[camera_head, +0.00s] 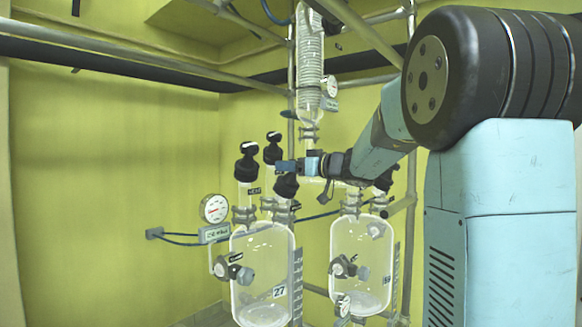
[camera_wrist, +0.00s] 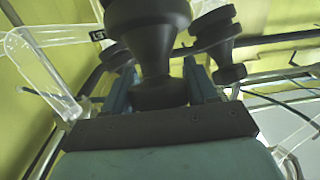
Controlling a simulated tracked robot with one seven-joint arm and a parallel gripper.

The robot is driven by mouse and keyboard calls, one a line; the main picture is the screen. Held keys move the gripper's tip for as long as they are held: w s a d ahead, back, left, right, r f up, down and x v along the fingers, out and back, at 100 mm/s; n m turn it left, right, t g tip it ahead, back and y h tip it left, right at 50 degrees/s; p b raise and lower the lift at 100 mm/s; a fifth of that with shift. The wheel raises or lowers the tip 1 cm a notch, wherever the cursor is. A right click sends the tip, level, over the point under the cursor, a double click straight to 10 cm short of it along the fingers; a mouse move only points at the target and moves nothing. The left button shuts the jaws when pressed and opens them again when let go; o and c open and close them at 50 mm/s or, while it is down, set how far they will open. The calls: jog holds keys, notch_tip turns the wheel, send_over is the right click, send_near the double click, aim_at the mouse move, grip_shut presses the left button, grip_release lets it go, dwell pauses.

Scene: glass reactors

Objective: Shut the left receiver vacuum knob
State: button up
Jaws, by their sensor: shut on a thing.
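The left receiver (camera_head: 262,262) is a clear glass vessel marked 27, with several black knobs around its top. One black knob (camera_head: 247,168) stands at its left neck, another (camera_head: 272,150) rises just behind. A third dark knob (camera_head: 286,186) sits right under my gripper (camera_head: 288,166). My gripper reaches in from the right and is shut on a black knob. In the wrist view this knob (camera_wrist: 150,40) fills the space between the two teal fingers. Its stem is hidden by the gripper body. Which labelled valve it is cannot be read.
A second glass receiver (camera_head: 358,265) stands to the right. A round gauge (camera_head: 214,208) is left of the left receiver. A coiled glass condenser (camera_head: 309,65) and metal pipes stand above and behind. Another black knob (camera_wrist: 216,45) is close to the right finger in the wrist view.

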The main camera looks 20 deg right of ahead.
jog(key=shift+c, duration=0.5)
jog(key=shift+m+t+h, duration=0.3)
jog(key=shift+m+h, duration=0.1)
jog(key=shift+m, duration=0.1)
jog(key=m+t+h, duration=0.1)
jog(key=m+h, duration=0.1)
jog(key=m+t+h, duration=0.1)
jog(key=m+h, duration=0.1)
jog(key=m, duration=0.1)
jog(key=shift+w+d+h, duration=0.1)
jog(key=shift+d+h, duration=0.1)
jog(key=shift+h, duration=0.1)
jog(key=shift+w+d+f+m+h, duration=0.1)
jog(key=shift+d+m+h, duration=0.05)
jog(key=shift+m+h, duration=0.9)
jog(key=shift+d+m+h, duration=0.15)
jog(key=shift+m+h, duration=0.8)
jog(key=shift+h, duration=0.1)
jog(key=shift+d+m+h, duration=0.1)
jog(key=shift+m+h, duration=0.7)
jog(key=shift+d+m+h, duration=0.1)
jog(key=shift+m+h, duration=0.4)
jog(key=shift+m, duration=0.1)
jog(key=shift+d+m+g+h, duration=0.1)
jog(key=shift+m+g+h, duration=0.2)
jog(key=shift+m+h, duration=0.4)
